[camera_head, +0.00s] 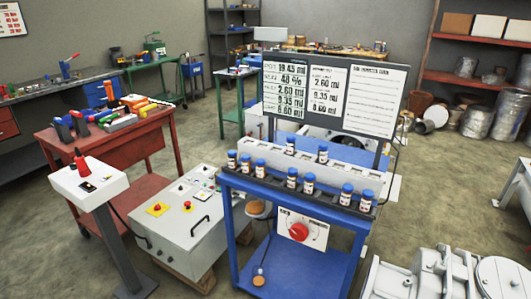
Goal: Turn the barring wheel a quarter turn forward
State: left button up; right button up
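I cannot make out for certain which part is the barring wheel. A red round knob (299,231) sits on a white marked plate under the top of the blue stand (232,240). Grey machine housings (418,278) with round covers stand at the lower right, cut off by the picture edge. Neither of my grippers is in view.
Several blue-capped jars (308,183) stand on the blue stand below the display board (334,92). A grey control cabinet (178,232) and a white pedestal box (88,182) stand left of it. A red tool cart (152,140) is behind. Open floor lies right of the stand.

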aim_at(298, 231)
jog(key=i+j+z, duration=0.2)
jog(key=i+j, duration=0.15)
jog(key=j, duration=0.3)
jog(key=i+j+z, duration=0.15)
jog(key=j, duration=0.2)
jog(key=i+j+z, duration=0.1)
jog(key=j, duration=0.25)
